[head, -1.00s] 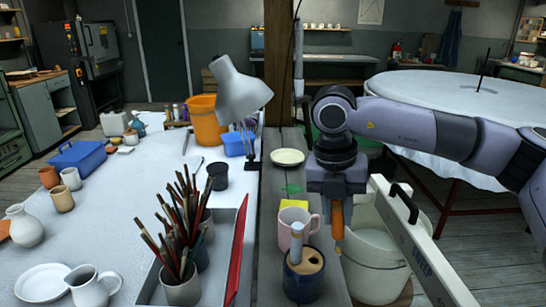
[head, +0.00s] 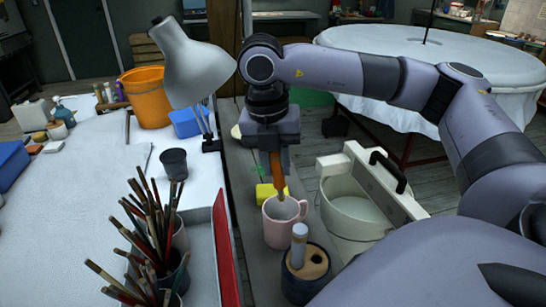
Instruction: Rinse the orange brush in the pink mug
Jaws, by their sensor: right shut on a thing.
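My right gripper (head: 275,150) points down and is shut on the orange brush (head: 277,174). The brush hangs upright, with its pale lower end at the mouth of the pink mug (head: 279,230). I cannot tell whether that end is inside the mug or just above its rim. The mug stands upright on the grey wooden bench, its handle to the right. My left gripper is not in view.
A dark blue pot (head: 305,281) with a pale upright stick stands just in front of the mug. A yellow block (head: 265,193) sits behind it. A white bucket (head: 352,205) is to the right. Several brushes in pots and a red-edged tray (head: 222,255) are left.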

